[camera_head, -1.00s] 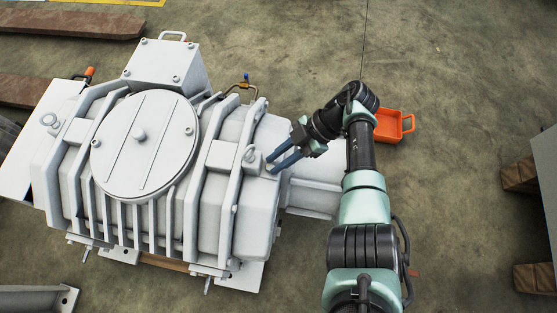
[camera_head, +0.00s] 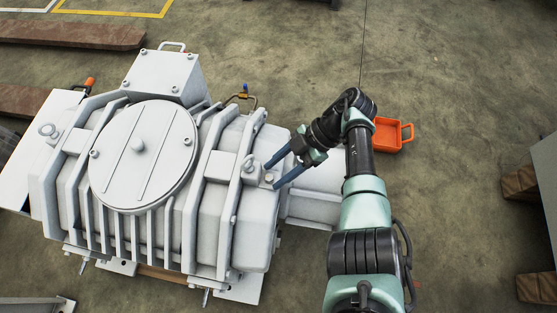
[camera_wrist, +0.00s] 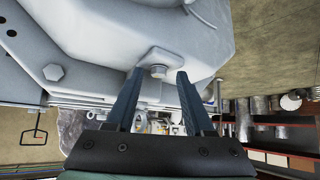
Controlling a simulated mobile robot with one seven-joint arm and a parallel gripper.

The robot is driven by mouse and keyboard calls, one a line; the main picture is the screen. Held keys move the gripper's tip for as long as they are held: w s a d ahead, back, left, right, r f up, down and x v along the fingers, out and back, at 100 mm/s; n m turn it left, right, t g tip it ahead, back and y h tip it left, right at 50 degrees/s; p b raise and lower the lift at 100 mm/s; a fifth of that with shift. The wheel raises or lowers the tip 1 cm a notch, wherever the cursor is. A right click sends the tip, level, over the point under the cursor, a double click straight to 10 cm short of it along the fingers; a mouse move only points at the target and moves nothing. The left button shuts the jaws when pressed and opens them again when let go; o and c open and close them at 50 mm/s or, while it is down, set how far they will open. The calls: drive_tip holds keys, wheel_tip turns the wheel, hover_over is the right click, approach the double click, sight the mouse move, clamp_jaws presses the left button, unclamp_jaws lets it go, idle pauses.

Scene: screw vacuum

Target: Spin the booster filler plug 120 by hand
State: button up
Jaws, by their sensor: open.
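The filler plug (camera_head: 269,178) is a small round brass-grey cap on a raised boss at the right end of the large grey booster pump (camera_head: 225,230). My gripper (camera_head: 272,176) is open, with its two blue fingers spread at the plug. In the wrist view the plug (camera_wrist: 158,71) appears as a small cylinder on its pad, just beyond and between the tips of my gripper (camera_wrist: 160,74). I see no finger touching it, though the exact gap is hard to judge.
An orange crate (camera_head: 391,135) sits on the floor right of my arm. Open concrete floor lies at the upper right.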

drive_tip(key=shift+a+r, duration=0.15)
